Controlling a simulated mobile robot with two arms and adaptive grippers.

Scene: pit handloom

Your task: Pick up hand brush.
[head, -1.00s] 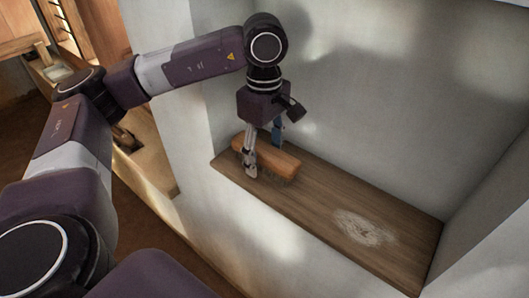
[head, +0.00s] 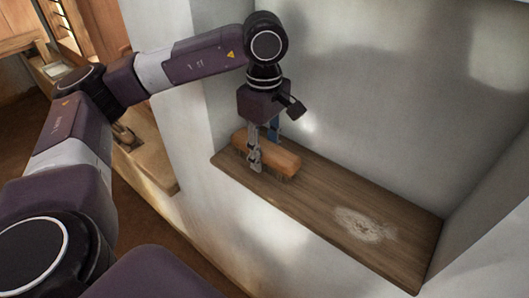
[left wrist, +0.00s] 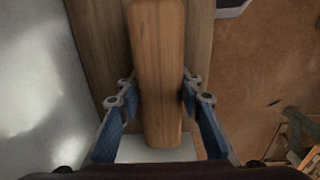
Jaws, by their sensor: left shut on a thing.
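The hand brush (head: 279,156) has an orange-brown wooden back with bristles below. It rests on the wooden shelf (head: 310,196), near the shelf's left end. My left gripper (head: 263,157) points down from above with one finger on each side of the brush and is shut on it. In the left wrist view the brush's wooden back (left wrist: 158,70) runs lengthwise between the two blue-padded fingers (left wrist: 159,100). The bristles are hidden in that view. My right gripper is not in view.
The shelf sits in a pale walled niche (head: 370,100). A whitish dusty patch (head: 364,225) lies on the shelf's right part. The shelf between brush and patch is clear. Wooden loom parts (head: 70,60) stand at the far left.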

